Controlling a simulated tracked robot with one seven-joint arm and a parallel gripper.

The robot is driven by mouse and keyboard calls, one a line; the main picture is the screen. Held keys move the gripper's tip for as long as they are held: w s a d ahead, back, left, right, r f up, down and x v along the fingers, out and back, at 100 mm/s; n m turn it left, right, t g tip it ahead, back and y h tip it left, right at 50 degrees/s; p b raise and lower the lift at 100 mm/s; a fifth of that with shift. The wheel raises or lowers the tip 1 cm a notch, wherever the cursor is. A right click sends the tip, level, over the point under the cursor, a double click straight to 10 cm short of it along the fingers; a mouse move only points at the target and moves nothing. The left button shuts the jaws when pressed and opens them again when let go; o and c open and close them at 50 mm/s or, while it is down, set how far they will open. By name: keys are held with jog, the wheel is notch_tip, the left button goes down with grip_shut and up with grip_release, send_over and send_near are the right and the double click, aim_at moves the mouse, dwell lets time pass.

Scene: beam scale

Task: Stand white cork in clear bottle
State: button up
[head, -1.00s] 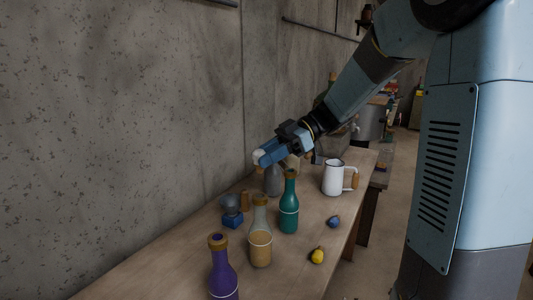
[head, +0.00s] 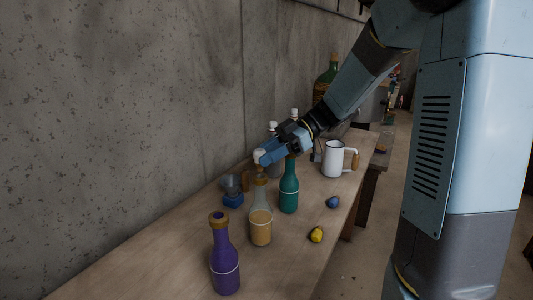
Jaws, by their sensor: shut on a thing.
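My gripper (head: 264,158) is shut on the white cork (head: 259,155), whose pale top shows between the blue fingertips. It holds the cork just above the neck of the clear bottle (head: 260,214). That bottle stands upright on the table, with amber contents in its lower part and a pale ring around it. Whether the cork touches the bottle's mouth I cannot tell, as the fingers hide part of the space.
A purple bottle (head: 225,262) stands in front and a teal bottle (head: 289,190) behind right. The table's front left is clear.

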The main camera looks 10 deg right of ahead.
jog(key=shift+f, duration=1.45)
jog(key=o, duration=1.6)
